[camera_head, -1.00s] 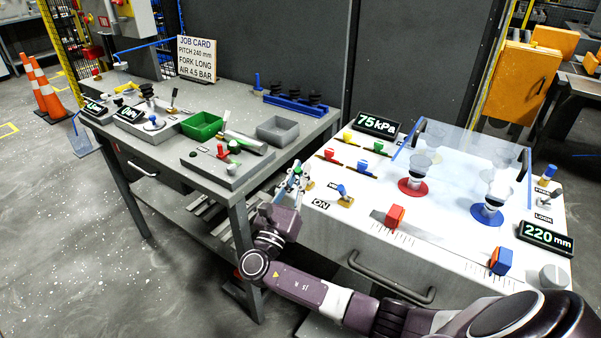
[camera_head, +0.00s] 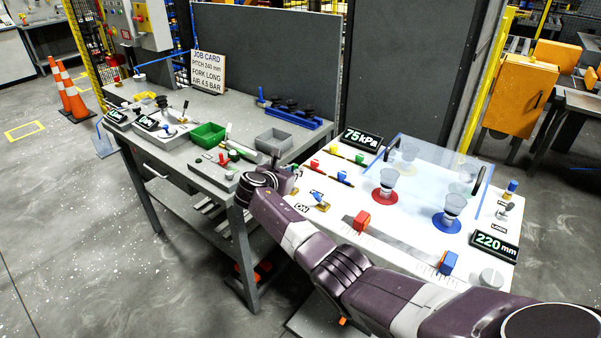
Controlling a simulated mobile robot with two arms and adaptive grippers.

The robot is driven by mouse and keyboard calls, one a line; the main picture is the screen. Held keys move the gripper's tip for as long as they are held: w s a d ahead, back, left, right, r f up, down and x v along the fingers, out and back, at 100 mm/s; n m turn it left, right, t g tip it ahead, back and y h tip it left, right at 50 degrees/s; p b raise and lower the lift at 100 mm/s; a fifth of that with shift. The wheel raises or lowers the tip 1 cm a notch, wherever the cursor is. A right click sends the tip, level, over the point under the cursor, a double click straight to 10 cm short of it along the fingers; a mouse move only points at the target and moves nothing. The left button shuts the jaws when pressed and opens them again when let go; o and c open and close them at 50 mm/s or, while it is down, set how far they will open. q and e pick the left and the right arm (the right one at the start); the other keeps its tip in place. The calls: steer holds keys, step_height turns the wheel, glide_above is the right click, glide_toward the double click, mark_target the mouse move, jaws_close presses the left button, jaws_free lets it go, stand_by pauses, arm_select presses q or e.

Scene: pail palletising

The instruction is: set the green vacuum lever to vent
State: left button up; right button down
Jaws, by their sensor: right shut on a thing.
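My right gripper (camera_head: 288,180) is at the left edge of the white panel (camera_head: 330,238), beside the grey table. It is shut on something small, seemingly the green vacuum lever. My own wrist hides most of the fingers and the held part, so the lever's position cannot be read. Just right of the gripper, a blue lever (camera_head: 317,194) stands on a brass base, with an ON label (camera_head: 301,208) below it. My left gripper is not in view.
Red, yellow, blue and green blocks sit on slim rails behind the gripper. The grey table holds a green bin (camera_head: 208,135), a grey bin (camera_head: 274,142) and a job card (camera_head: 208,72).

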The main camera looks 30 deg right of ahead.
steer(key=shift+w+d+r+g+y+p, duration=0.15)
steer(key=shift+d+g+y+p, duration=0.3)
steer(key=shift+y+p, duration=0.25)
steer(key=shift+w+d+f+m+g+y+p, duration=0.25)
steer(key=shift+d+f+g+y+p, duration=0.25)
steer(key=shift+y+p, duration=0.35)
steer(key=shift+a, duration=0.1)
steer(key=c, duration=1.9)
jaws_free()
steer(key=shift+f, duration=0.1)
steer(key=shift+c, duration=0.2)
steer(key=shift+v, duration=0.9)
steer(key=v, duration=1)
steer(key=shift+s, duration=0.15)
